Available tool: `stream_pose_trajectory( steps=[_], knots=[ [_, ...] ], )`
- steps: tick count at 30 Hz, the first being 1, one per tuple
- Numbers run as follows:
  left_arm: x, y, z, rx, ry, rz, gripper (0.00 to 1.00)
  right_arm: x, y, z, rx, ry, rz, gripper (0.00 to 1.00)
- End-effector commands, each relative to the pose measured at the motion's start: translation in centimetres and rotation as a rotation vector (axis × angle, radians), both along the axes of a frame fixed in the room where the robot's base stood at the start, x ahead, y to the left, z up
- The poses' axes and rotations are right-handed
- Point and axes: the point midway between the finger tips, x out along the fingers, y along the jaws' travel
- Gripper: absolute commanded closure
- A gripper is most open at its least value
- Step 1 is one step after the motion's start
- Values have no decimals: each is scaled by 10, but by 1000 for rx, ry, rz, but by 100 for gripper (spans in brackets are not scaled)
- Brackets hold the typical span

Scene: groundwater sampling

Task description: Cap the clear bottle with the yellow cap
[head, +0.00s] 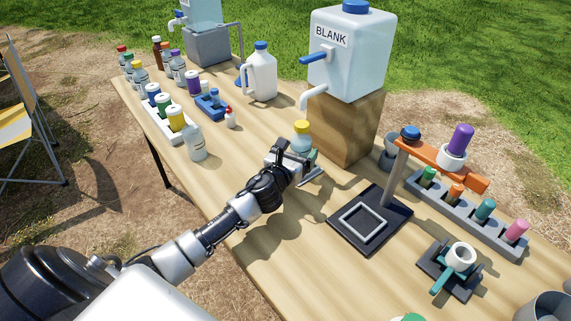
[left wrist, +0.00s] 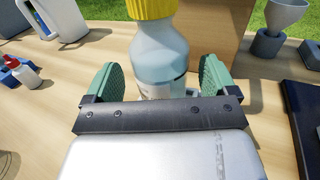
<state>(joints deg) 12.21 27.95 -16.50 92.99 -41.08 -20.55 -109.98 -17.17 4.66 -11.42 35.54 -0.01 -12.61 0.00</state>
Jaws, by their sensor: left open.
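A clear bottle (head: 301,145) stands upright on the table in front of the BLANK container, with a yellow cap (head: 302,127) on its top. In the left wrist view the bottle (left wrist: 158,55) is pale blue, and the ribbed yellow cap (left wrist: 151,8) sits on its neck, cut off by the top edge. My left gripper (head: 303,167) is low at the bottle. Its green fingers (left wrist: 158,80) are open, one on each side of the bottle with gaps showing. The bottle's base is hidden behind the gripper. My right gripper is not in view.
The BLANK container (head: 350,60) on a wooden block (head: 345,125) stands close behind the bottle. A black base with an orange arm (head: 440,162) is to the right. Another clear bottle (head: 196,143), a white rack (head: 165,122) and a white jug (head: 262,78) are left.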

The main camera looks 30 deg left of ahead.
Motion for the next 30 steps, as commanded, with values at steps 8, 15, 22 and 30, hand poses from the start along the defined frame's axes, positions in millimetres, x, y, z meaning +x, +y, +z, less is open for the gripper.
stream_pose_trajectory(
  steps=[8,15,22,30],
  knots=[
    [-62,-4,0,0,2,-2,13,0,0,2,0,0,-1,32],
    [-90,-5,0,-1,0,-1,13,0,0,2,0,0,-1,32],
    [-93,-5,1,-1,-1,0,13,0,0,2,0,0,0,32],
    [-93,-6,1,-1,-1,0,13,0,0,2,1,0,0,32]
  ],
)
